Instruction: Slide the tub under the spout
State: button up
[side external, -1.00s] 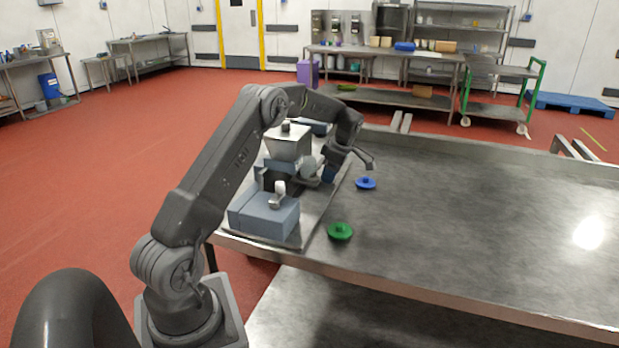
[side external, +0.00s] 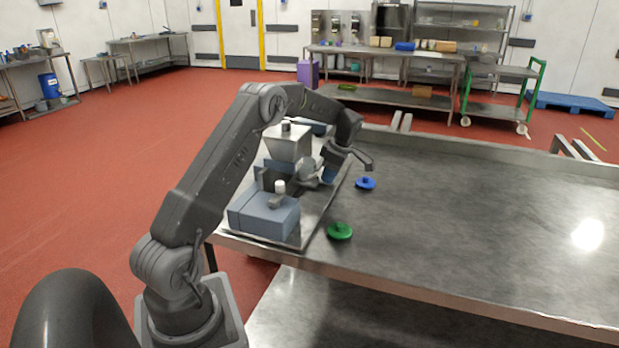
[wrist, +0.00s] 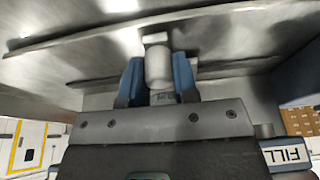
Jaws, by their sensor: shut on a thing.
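In the wrist view the two blue fingers of my gripper (wrist: 158,82) are closed on the sides of a pale cylindrical piece (wrist: 158,65). I cannot tell whether this piece is the tub or part of it. In the side external view my gripper (side external: 326,177) is low at the right side of the bagger, partly hidden by my wrist. The bagger's grey hopper (side external: 288,143) stands left of my wrist. The spout is not clearly visible; my arm and the machine hide the area below the hopper.
A blue-grey box with a pale knob (side external: 265,216) sits at the near end of the bagger's tray. A green lidded disc (side external: 340,231) and a blue one (side external: 366,183) lie on the steel table (side external: 460,220). The table's right side is clear.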

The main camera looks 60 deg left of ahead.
jog(key=shift+s+d, duration=1.55)
jog(key=shift+d, duration=0.05)
jog(key=shift+s+d, duration=1.85)
jog(key=shift+s+d, duration=0.6)
jog(key=o, duration=1)
jog(key=shift+r, duration=0.1)
jog(key=shift+v, duration=2.45)
